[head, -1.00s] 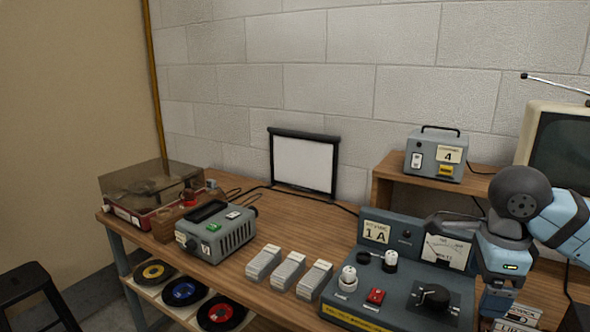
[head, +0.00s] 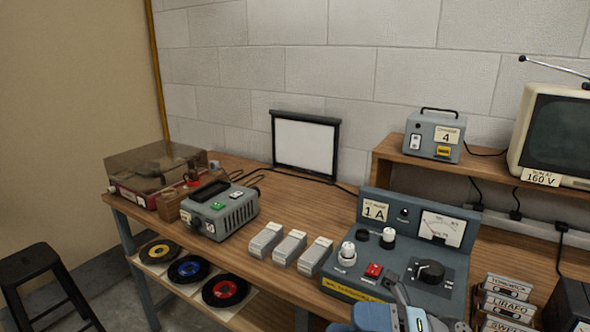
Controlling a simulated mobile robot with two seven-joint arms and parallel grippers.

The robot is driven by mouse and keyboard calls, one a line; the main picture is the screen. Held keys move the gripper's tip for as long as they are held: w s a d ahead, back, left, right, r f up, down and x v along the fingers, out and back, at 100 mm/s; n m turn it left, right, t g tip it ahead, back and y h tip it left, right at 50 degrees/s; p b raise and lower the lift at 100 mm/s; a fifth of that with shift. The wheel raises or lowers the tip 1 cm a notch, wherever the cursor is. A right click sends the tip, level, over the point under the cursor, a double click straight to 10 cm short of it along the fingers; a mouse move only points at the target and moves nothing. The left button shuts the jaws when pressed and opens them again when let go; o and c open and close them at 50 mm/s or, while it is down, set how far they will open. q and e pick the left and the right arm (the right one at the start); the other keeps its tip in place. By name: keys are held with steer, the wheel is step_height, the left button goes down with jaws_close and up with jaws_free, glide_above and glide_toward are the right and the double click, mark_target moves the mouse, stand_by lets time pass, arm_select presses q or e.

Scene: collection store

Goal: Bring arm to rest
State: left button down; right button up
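Part of my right arm shows at the bottom edge of the head view, in front of the blue-grey control console (head: 447,272). Blue and grey pieces of its wrist end overlap the console's front edge in the picture. The gripper's fingers are not clearly shown, so I cannot tell whether they are open or shut, nor whether they touch the console. No held object shows. My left gripper is out of view.
The console has white knobs, a red switch (head: 373,271), a black knob (head: 430,272) and a meter (head: 441,228). Several cassettes (head: 508,290) stand to its right, three pale grey blocks (head: 290,246) to its left. A stool (head: 42,266) stands at the left.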

steer(key=w+d+f+m+t+h, duration=0.25)
steer(key=f+m+t+h, duration=0.55)
steer(key=m, duration=0.5)
steer(key=w+d+f+m+t+h, duration=0.1)
steer(key=d+f+m+t+h, duration=0.3)
steer(key=m+t, duration=0.8)
steer(key=s+d+f+m+g+h, duration=0.2)
steer(key=s+f+m+g+h, duration=0.15)
steer(key=s+f+m, duration=0.45)
steer(key=s+d+f+m+g+h, duration=0.25)
steer(key=s+f+m+g, duration=0.2)
steer(key=f, duration=0.85)
arm_select(q)
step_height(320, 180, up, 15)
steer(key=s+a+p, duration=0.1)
steer(key=p, duration=1.8)
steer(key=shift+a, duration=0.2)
arm_select(e)
step_height(320, 180, up, 15)
steer(key=s, duration=0.1)
steer(key=shift+s+d+g, duration=0.2)
steer(key=shift+d+g, duration=0.1)
